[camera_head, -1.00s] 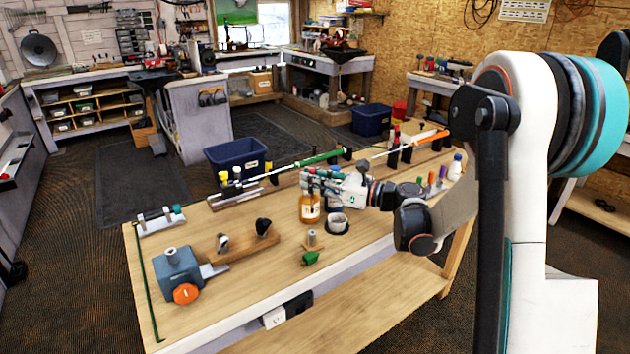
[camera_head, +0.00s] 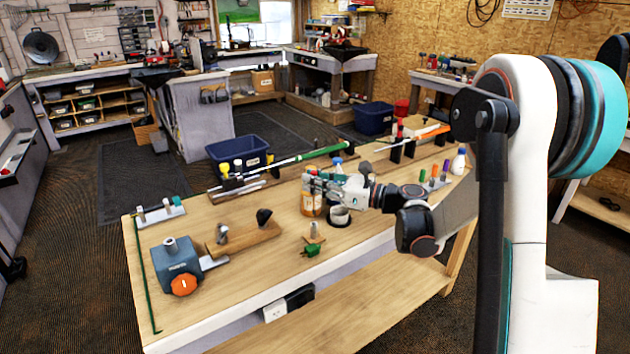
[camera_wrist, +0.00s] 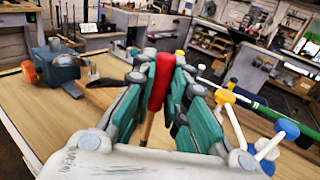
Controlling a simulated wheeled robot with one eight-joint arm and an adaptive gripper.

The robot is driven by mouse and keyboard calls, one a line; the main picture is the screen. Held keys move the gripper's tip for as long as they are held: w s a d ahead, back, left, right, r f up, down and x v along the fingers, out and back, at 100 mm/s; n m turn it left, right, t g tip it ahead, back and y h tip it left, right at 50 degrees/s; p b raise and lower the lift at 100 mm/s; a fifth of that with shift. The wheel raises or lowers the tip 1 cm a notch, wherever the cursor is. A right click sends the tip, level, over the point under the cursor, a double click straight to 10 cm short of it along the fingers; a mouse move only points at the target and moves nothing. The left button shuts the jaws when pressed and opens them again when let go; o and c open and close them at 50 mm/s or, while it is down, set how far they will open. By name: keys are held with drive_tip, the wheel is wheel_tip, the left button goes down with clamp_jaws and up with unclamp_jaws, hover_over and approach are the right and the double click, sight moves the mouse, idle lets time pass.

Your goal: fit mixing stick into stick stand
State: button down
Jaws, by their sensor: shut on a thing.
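My gripper (camera_wrist: 158,92) is shut on a red-handled stick (camera_wrist: 160,78), which I take as the mixing stick. A thin brown shaft shows below the red part. The stick is nearly upright between the fingers; its lower end is hidden.
A green piece (camera_head: 312,250) lies by the front edge. A blue-grey vise (camera_head: 178,266) is at left.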

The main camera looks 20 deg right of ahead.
drive_tip(key=shift+f+b, duration=0.65)
drive_tip(key=shift+f, duration=0.45)
drive_tip(key=shift+f+b, duration=2.6)
drive_tip(key=shift+f, duration=0.2)
idle(1.3)
drive_tip(key=c, duration=1.5)
unclamp_jaws()
drive_tip(key=v, duration=1.2)
